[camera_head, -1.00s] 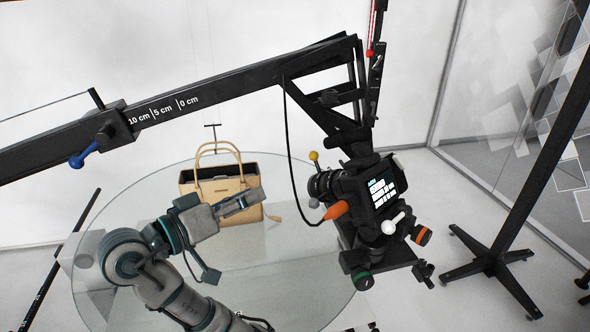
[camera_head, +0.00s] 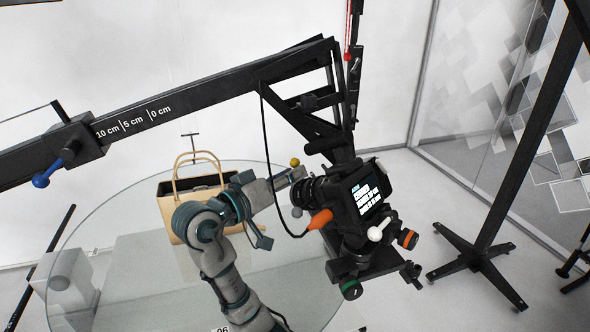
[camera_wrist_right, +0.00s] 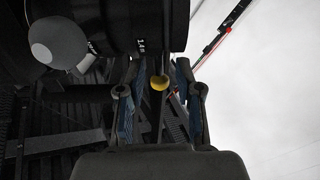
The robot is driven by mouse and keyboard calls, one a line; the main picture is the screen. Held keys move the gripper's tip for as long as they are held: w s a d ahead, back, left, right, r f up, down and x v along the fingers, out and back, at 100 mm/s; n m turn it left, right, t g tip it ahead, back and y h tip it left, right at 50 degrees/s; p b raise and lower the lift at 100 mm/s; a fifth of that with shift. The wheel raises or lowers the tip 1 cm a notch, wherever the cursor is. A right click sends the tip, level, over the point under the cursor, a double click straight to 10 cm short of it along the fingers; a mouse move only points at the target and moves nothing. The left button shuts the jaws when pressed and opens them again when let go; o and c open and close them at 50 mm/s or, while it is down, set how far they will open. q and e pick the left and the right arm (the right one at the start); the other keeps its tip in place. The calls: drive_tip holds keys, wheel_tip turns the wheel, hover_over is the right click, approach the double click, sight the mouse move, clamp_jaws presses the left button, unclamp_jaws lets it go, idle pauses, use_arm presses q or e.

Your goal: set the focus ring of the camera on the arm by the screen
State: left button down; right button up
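The black camera (camera_head: 345,190) hangs from the crane arm, its lit screen (camera_head: 369,196) facing me. Its ringed lens (camera_head: 313,191) points left and carries a yellow ball knob (camera_head: 294,161) on top and a grey ball knob (camera_head: 296,212) below. My right gripper (camera_head: 295,174) is at the lens's left side, close to the yellow knob. In the right wrist view the fingers are apart, with the yellow knob (camera_wrist_right: 159,82) showing between them; contact cannot be told. The lens barrel (camera_wrist_right: 110,28) and grey knob (camera_wrist_right: 57,42) also show there. My left gripper is out of view.
The black crane arm (camera_head: 205,97) with a centimetre scale and blue handle (camera_head: 47,173) crosses above. A tan handbag (camera_head: 178,187) stands on the glass turntable (camera_head: 110,225), partly behind my arm. A cable (camera_head: 264,135) hangs beside the lens. A black stand (camera_head: 478,259) is at right.

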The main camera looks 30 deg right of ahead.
drive_tip(key=x, duration=0.3)
drive_tip(key=shift+d+f, duration=0.15)
drive_tip(key=shift+f, duration=0.05)
drive_tip(key=shift+c, duration=0.3)
drive_tip(key=shift+s+a+r, duration=0.15)
drive_tip(key=shift+a, duration=0.4)
clamp_jaws()
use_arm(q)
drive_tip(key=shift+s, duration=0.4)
use_arm(e)
drive_tip(key=shift+d, duration=0.1)
